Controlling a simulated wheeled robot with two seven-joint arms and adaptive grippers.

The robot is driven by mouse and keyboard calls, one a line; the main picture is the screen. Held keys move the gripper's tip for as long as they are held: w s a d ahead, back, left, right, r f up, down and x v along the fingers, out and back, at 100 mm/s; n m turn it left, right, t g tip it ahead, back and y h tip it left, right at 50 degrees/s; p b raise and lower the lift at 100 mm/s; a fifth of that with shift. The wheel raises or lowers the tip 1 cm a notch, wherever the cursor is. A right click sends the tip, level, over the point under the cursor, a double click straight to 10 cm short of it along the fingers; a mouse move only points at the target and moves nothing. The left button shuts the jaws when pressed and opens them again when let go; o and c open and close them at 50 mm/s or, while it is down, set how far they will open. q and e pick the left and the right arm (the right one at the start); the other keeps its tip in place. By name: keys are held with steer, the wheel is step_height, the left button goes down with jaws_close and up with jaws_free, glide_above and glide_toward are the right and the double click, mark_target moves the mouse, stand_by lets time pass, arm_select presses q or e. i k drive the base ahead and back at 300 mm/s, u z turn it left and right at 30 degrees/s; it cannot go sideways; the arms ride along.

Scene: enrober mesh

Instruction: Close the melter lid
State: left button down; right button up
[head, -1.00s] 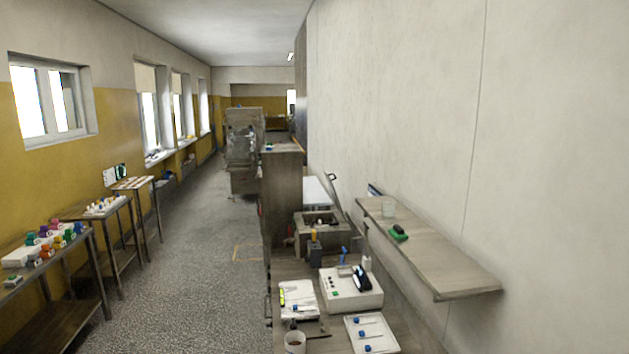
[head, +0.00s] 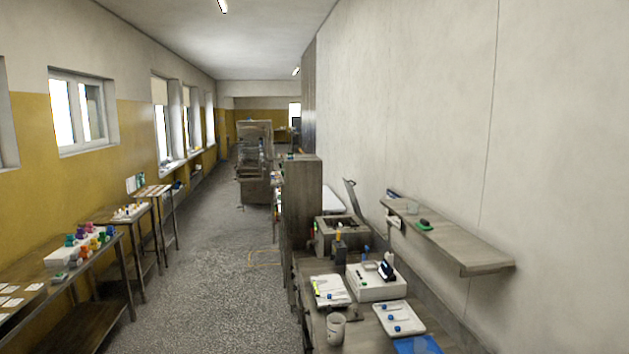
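What looks like the melter (head: 325,234) is a grey-brown box with an open top, standing at the far end of the right-hand bench. Its lid (head: 354,200) appears raised, tilted up on the wall side, with a dark handle at its top. The melter is small and distant, so its contents are hard to make out. Neither of my grippers is in the head view.
A bench (head: 316,322) along the right wall holds a white device (head: 372,285), a white cup (head: 336,328) and trays. A wall shelf (head: 455,246) juts out above. Tables (head: 68,283) line the left.

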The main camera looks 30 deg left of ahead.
mark_target(356, 199)
steer(key=u, duration=1.9)
steer(key=i, duration=5.3)
